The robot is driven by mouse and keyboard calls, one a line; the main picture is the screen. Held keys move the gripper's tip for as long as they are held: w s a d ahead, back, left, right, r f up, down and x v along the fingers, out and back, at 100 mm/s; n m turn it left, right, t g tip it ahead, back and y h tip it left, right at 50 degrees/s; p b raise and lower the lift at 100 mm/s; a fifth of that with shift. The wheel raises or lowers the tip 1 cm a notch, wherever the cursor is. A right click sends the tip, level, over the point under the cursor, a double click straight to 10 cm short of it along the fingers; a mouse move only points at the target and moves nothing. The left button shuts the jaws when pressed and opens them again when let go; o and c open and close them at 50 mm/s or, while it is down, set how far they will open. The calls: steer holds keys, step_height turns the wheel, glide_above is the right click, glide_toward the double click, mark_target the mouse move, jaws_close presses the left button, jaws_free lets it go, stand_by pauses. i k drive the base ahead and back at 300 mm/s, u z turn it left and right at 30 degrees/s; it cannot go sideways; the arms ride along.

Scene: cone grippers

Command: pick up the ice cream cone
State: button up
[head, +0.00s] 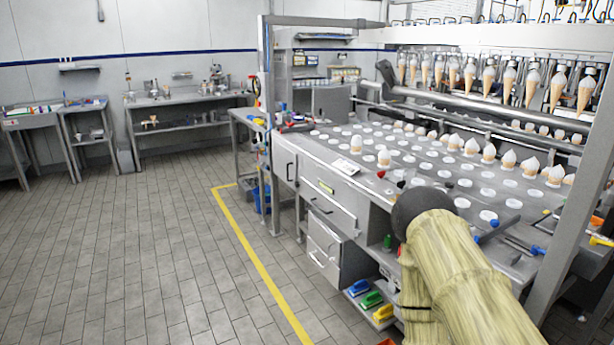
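Several ice cream cones stand point-down in the grey metal worktop, with white tops showing. One cone (384,159) stands apart near the worktop's left front. Others, such as this cone (508,160), stand in a loose group to the right, near another cone (556,176). A row of cones (532,86) hangs under the machine's upper rail. Which cone the task means cannot be told. My arm, in a yellowish cover with a dark rounded end, reaches up from the lower right over the worktop's front edge. My gripper is not visible.
The worktop (345,150) holds many white round spots. Blue- and yellow-handled tools lie at its right front. A grey post (570,200) rises at the right. Coloured brushes (371,299) lie on a low shelf. Tiled floor (150,250) left of the yellow line is clear.

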mark_target(356, 143)
steer(key=z, duration=0.15)
steer(key=i, duration=1.6)
steer(key=z, duration=0.1)
